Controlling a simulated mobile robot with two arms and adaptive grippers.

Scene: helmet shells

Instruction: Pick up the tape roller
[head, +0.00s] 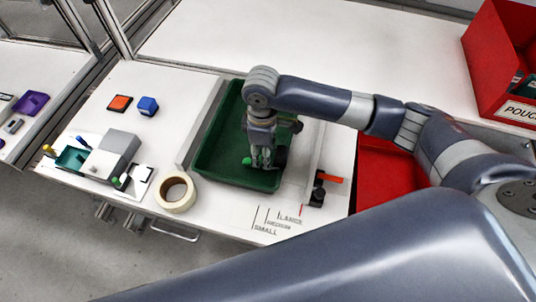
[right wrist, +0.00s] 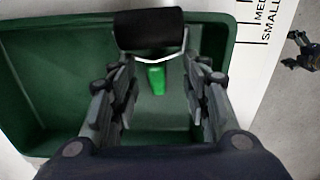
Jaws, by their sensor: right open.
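The tape roller lies in the green tray (head: 212,150). In the right wrist view it has a black cylindrical head (right wrist: 150,30) and a bright green handle (right wrist: 157,78). In the head view my right gripper (head: 262,164) points down into the tray and partly hides the roller; a bit of green (head: 246,161) shows beside its fingers. In the right wrist view the two fingers of the right gripper (right wrist: 160,85) are apart, with the green handle between them and no visible contact. My left gripper does not show in the head view.
A tape roll (head: 176,192) stands left of the tray. A grey box (head: 112,155) sits at left. A red bin (head: 505,62) stands at the back right.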

